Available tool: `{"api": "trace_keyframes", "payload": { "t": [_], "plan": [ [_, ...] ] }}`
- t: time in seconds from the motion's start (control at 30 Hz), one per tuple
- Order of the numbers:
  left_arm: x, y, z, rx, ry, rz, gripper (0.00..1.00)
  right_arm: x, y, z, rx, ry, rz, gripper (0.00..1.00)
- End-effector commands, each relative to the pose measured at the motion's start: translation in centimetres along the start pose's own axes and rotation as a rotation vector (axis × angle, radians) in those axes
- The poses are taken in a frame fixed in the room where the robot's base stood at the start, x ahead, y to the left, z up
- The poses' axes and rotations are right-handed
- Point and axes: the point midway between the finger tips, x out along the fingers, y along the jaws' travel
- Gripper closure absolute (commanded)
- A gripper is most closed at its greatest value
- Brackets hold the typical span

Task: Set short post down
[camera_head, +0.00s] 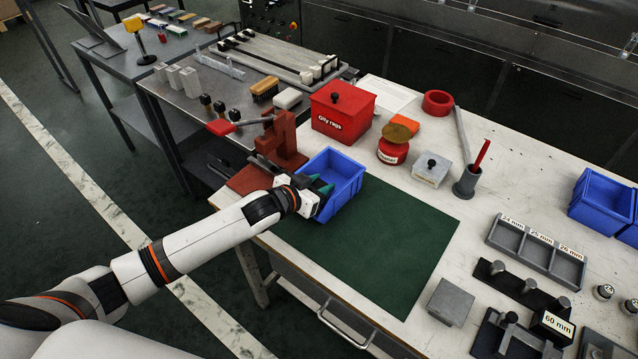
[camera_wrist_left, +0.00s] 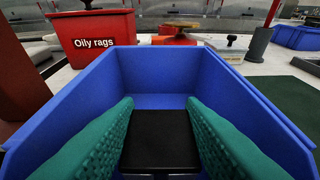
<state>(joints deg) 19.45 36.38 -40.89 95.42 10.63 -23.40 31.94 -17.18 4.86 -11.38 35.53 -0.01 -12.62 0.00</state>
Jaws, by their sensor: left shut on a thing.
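My left gripper (camera_head: 319,186) reaches into the blue bin (camera_head: 347,170) from its left side, fingers inside the walls. In the left wrist view its two green ribbed pads stand on either side of a dark, flat-topped block (camera_wrist_left: 160,135). This block appears to be the short post; its lower part is hidden, and I cannot tell whether it touches the bin floor. The gripper is shut on it. The bin's walls also surround the pads in the left wrist view (camera_wrist_left: 158,70). My right gripper is not in view.
A red oily rags box (camera_head: 343,112) stands behind the bin, and a brown-red vise (camera_head: 283,142) stands to its left. The green mat (camera_head: 385,245) is clear to the right. A grey three-slot tray (camera_head: 535,250) and a black rack with posts (camera_head: 520,285) lie farther right.

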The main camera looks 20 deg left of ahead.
Motion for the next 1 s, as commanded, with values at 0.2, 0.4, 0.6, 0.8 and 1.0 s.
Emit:
{"api": "trace_keyframes", "payload": {
  "t": [0.2, 0.4, 0.6, 0.8, 1.0],
  "plan": [
    [0.0, 0.0, 0.1, 0.000, -0.003, 0.000, 0.92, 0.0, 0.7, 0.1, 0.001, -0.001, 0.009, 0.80],
    [0.1, 0.0, -0.1, 0.000, -0.002, 0.000, 0.48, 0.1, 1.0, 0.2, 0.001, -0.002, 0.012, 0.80],
    [0.1, 0.0, -0.1, 0.000, -0.002, 0.000, 0.42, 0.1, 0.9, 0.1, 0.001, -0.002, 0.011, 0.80],
    [-0.2, 0.0, 0.2, 0.000, -0.002, 0.000, 0.42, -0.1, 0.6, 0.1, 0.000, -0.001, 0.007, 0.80],
    [-3.3, 0.0, 0.1, 0.000, 0.000, -0.001, 0.42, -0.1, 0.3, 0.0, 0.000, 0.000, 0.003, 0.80]
  ]
}}
